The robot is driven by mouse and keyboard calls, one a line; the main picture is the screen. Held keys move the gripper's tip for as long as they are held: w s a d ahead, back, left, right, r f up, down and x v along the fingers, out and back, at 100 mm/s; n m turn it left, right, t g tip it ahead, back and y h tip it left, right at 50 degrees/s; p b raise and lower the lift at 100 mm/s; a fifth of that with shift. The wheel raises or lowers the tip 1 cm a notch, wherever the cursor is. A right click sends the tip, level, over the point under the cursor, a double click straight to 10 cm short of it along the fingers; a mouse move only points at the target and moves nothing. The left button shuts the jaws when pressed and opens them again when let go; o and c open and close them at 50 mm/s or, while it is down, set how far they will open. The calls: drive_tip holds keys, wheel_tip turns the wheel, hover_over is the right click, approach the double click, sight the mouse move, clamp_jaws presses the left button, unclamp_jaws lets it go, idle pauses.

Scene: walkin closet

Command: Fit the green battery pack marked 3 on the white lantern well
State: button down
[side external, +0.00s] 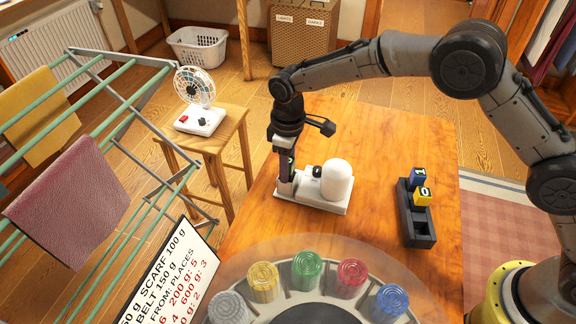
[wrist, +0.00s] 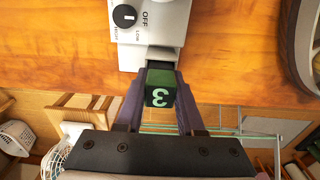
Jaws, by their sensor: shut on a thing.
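The green battery pack marked 3 (wrist: 160,88) is between the two fingers of my gripper (wrist: 158,104), which is shut on it. The white lantern (side external: 338,183) lies on the wooden table, with a dome, a black knob and a flat base. In the wrist view the lantern base (wrist: 153,28) shows an OFF/LOW/HIGH dial, and its grey well (wrist: 160,54) opens right at the pack's far edge. In the side view my gripper (side external: 286,180) points down at the left end of the base. I cannot tell how deep the pack sits in the well.
A black rack (side external: 421,230) on the right of the table holds a blue pack (side external: 417,178) and a yellow pack (side external: 422,196), with an empty slot at the near end. A round carousel with coloured ribbed caps (side external: 307,268) is in front. A drying rack (side external: 120,130) stands left.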

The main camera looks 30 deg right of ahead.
drive_tip(key=shift+s+d+f, duration=0.1)
drive_tip(key=shift+s+f, duration=0.05)
drive_tip(key=shift+f, duration=0.3)
drive_tip(key=shift+s+d+f, duration=0.1)
drive_tip(key=shift+s+f, duration=0.05)
drive_tip(key=shift+f, duration=0.3)
drive_tip(key=shift+c, duration=2.2)
unclamp_jaws()
wheel_tip(320, 180, up, 16)
drive_tip(key=shift+w+f, duration=0.2)
drive_tip(key=shift+a, duration=0.1)
